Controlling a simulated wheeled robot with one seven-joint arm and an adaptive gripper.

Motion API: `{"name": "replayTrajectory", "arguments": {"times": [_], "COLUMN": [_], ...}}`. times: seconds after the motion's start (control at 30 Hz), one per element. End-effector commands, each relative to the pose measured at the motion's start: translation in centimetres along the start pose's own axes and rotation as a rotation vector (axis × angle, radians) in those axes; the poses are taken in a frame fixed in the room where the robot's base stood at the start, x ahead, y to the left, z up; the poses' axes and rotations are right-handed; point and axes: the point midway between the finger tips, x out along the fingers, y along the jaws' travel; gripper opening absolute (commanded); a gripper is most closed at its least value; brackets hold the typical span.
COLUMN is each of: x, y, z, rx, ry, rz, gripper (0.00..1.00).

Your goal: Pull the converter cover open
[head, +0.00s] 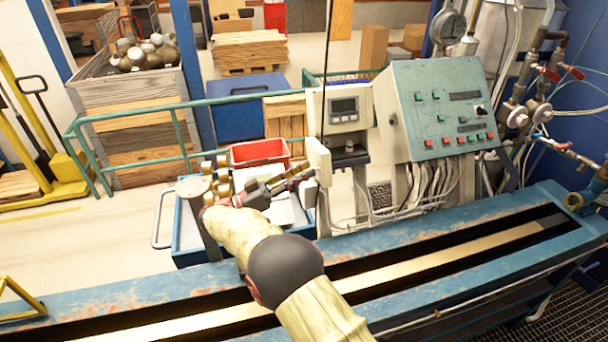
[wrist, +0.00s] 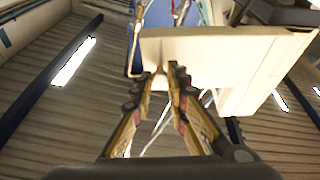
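The converter (head: 345,108) is a pale box with a small grey display, standing behind the blue bench. A pale panel, seemingly its cover (head: 319,160), juts out at its lower left, at an angle to the box. My gripper (head: 308,177) reaches from the left to this panel's lower edge. In the wrist view the pale cover (wrist: 235,58) fills the upper right. The fingertips of my gripper (wrist: 168,73) are close together at its left part, with a sliver of pale material between them. Whether they grip it or only touch it is unclear.
A control panel (head: 445,108) with buttons and cables stands right of the converter. A red bin (head: 259,152) and a blue cart (head: 186,240) lie behind and below my gripper. A green railing (head: 130,117) runs at the left. The blue bench (head: 400,250) crosses the front.

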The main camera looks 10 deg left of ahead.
Motion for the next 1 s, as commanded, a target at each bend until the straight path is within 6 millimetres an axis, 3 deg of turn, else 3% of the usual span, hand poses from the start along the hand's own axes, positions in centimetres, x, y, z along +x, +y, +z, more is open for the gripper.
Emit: {"name": "replayTrajectory", "arguments": {"times": [0.3,0.67,1.0], "x": [0.1,0.2,2.0], "y": [0.0,0.1,1.9], "z": [-0.2,-0.4,-5.2], "rx": [0.004,0.003,0.005], "ry": [0.000,-0.001,-0.002], "rz": [0.000,0.001,0.001], "gripper": [0.33,0.34,0.34]}}
